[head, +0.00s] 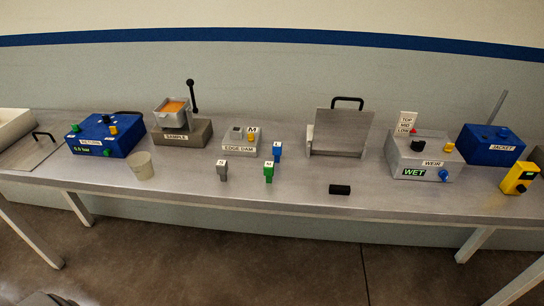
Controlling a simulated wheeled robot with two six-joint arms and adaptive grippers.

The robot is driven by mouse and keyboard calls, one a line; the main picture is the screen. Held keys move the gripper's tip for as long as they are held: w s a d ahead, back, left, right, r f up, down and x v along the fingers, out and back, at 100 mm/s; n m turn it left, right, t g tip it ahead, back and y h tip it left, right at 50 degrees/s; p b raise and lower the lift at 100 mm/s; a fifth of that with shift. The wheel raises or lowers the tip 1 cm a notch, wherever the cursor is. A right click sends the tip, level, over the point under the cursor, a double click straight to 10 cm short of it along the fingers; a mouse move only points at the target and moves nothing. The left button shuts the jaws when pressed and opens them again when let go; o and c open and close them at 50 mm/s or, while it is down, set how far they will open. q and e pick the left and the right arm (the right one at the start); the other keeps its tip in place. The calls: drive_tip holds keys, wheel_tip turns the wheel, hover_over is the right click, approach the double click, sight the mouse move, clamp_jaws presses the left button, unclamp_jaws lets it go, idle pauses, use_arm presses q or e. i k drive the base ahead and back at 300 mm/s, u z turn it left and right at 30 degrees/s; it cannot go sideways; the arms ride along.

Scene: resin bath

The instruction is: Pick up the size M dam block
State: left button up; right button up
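The green dam block (268,172) with a label that looks like M stands upright near the front middle of the steel table (310,185). A grey block (223,171) with a label that looks like N stands to its left. A blue block (277,152) labelled L stands just behind it. The grey EDGE DAM box (241,138) behind the blocks carries a larger M sign (252,131). Neither gripper is in view, and nothing holds the blocks.
A black bar (340,189) lies to the right. The tilted metal plate (340,131), grey WEIR box (422,158) and yellow device (519,178) stand farther right. The front strip between is clear.

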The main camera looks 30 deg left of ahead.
sight(270, 167)
drive_tip(key=u, duration=0.05)
drive_tip(key=k, duration=1.05)
drive_tip(key=z, duration=0.7)
drive_tip(key=i, duration=1.3)
drive_tip(key=u, duration=0.65)
